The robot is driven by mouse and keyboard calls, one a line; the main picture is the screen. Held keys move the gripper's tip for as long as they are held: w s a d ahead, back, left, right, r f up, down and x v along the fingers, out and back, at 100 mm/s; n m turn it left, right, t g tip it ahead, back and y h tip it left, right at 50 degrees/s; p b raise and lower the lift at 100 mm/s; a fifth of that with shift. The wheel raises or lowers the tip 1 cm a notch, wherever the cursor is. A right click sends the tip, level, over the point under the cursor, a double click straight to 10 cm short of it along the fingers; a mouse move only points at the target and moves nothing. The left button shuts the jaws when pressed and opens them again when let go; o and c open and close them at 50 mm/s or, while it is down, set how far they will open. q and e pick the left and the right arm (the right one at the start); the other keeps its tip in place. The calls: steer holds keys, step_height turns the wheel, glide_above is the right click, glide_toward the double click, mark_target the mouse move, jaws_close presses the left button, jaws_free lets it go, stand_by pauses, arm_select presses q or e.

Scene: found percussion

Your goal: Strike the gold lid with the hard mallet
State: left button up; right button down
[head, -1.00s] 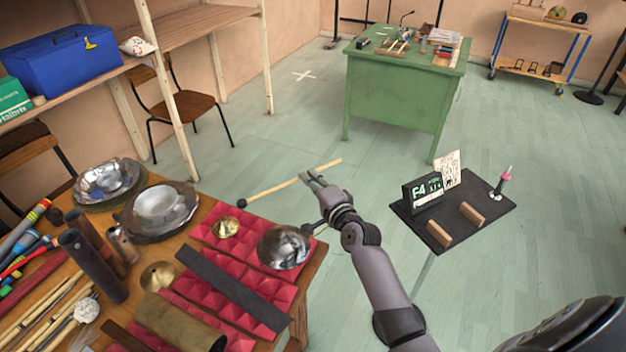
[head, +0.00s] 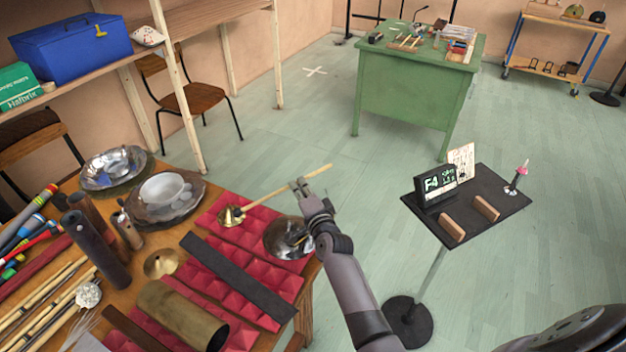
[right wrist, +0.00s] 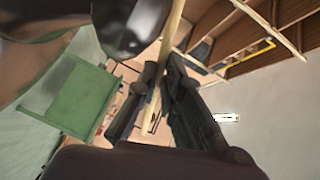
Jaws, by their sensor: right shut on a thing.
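My right gripper (head: 300,188) is shut on the pale wooden stick of the mallet (head: 280,192), above the right edge of the table. In the right wrist view the stick (right wrist: 174,32) runs between the fingers (right wrist: 150,92). My left gripper is not in view.
A shiny steel bowl (head: 286,238) sits close beside my right gripper. A dark bar (head: 238,278), a brass disc (head: 161,264) and a brass tube (head: 178,312) lie nearby. A black stand tray (head: 425,214) is to the right, with open floor around it.

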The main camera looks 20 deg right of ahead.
steer(key=shift+w+r+p, duration=0.1)
steer(key=shift+p, duration=0.2)
steer(key=r+p, duration=0.1)
steer(key=s+d+r+p, duration=0.1)
steer(key=r+p, duration=0.1)
steer(key=s+r+p, duration=0.1)
steer(key=r+p, duration=0.1)
steer(key=shift+s+d+r, duration=0.1)
steer(key=shift+d, duration=0.25)
steer(key=shift+p, duration=0.3)
